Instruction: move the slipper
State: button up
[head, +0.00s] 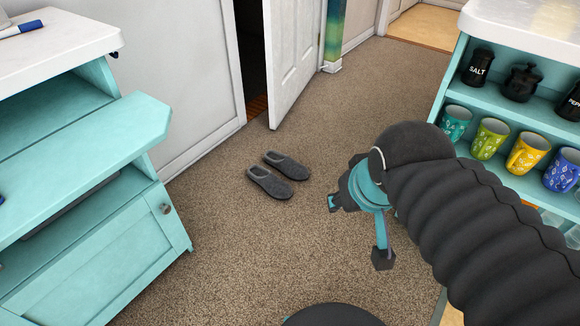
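Two dark grey slippers lie side by side on the carpet in the head view, a little left of the middle. The nearer slipper (276,187) is at the lower left of the pair. The other slipper (293,169) is just behind it to the upper right. My gripper (357,231) is to the right of the slippers in the picture and apart from them. Its fingers are spread, with nothing visible between them. My dark ribbed arm hides part of the floor and the shelf on the right.
A white door (293,55) stands ajar behind the slippers. A teal cabinet (110,265) with an open flap is on the left. A teal shelf (515,95) with several mugs and dark jars is on the right. The carpet (240,255) around the slippers is clear.

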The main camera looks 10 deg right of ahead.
aim_at(292, 169)
jog(key=z, duration=0.7)
jog(key=i, duration=1.25)
jog(key=u, duration=0.45)
